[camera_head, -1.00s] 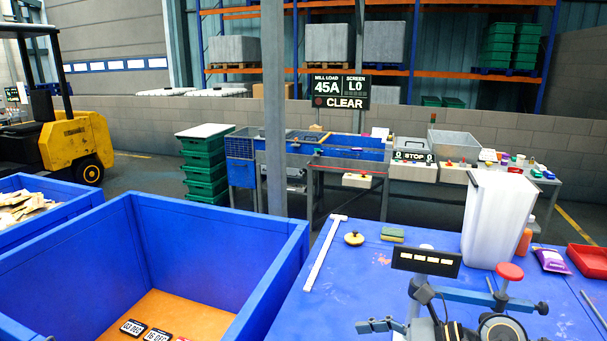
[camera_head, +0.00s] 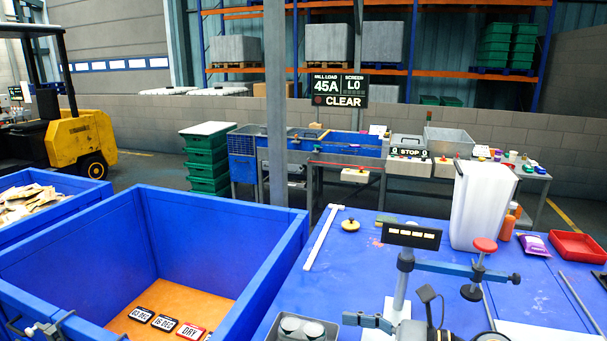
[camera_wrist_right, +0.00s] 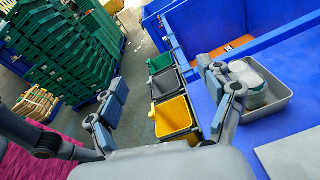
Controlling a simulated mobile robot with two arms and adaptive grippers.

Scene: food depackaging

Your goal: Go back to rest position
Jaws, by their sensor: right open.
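My right gripper (camera_wrist_right: 165,84) is open and empty in the right wrist view, its blue-padded fingers wide apart.
The bin holds several date cards (camera_head: 165,322). On the table stand a display post (camera_head: 411,235), a red-knobbed clamp arm (camera_head: 485,245), a tall white container (camera_head: 482,205) and a red tray (camera_head: 577,247). In the wrist view, small bins (camera_wrist_right: 175,117) and green crates (camera_wrist_right: 60,55) stand below.

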